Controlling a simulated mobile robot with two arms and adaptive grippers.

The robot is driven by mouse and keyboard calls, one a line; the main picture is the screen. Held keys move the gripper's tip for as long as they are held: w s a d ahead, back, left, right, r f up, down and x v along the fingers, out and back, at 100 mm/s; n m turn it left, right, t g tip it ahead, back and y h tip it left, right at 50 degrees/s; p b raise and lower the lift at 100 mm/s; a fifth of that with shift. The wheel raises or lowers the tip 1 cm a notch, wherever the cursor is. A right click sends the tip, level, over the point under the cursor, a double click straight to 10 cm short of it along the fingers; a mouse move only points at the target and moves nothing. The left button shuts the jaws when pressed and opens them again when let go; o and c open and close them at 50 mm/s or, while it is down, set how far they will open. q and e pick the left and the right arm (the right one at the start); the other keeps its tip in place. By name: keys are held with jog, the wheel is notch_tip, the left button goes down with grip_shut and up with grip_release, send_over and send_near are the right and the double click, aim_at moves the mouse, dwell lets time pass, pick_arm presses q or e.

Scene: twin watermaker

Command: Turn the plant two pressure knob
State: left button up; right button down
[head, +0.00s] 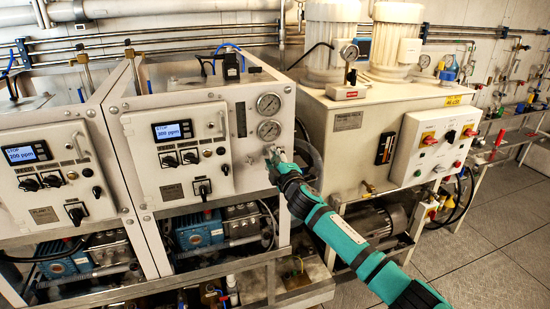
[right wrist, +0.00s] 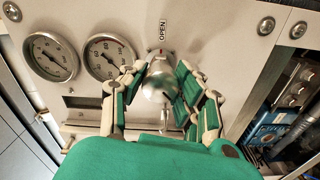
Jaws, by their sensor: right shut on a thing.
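The plant two pressure knob (right wrist: 160,84) is a round silver metal knob on the white front panel, below an OPEN label, in the right wrist view. My right gripper (right wrist: 161,92) has its green and white fingers around both sides of the knob and is shut on it. In the head view my right gripper (head: 273,158) reaches the right part of the second plant's panel (head: 245,165), just below two round gauges (head: 269,116). There the gripper mostly hides the knob. My left gripper is not in view.
The plant's control box (head: 180,150) with a lit display and black switches is left of the knob. Another similar plant (head: 45,165) stands further left. A white hydraulic tank (head: 350,130) with two motors stands close on the right. Open floor (head: 480,250) lies at the lower right.

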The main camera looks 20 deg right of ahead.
jog(key=shift+f+n, duration=0.15)
jog(key=shift+n, duration=0.15)
jog(key=c, duration=0.9)
grip_release()
jog(key=shift+c, duration=0.2)
jog(key=s, duration=1.2)
jog(key=shift+d, duration=0.2)
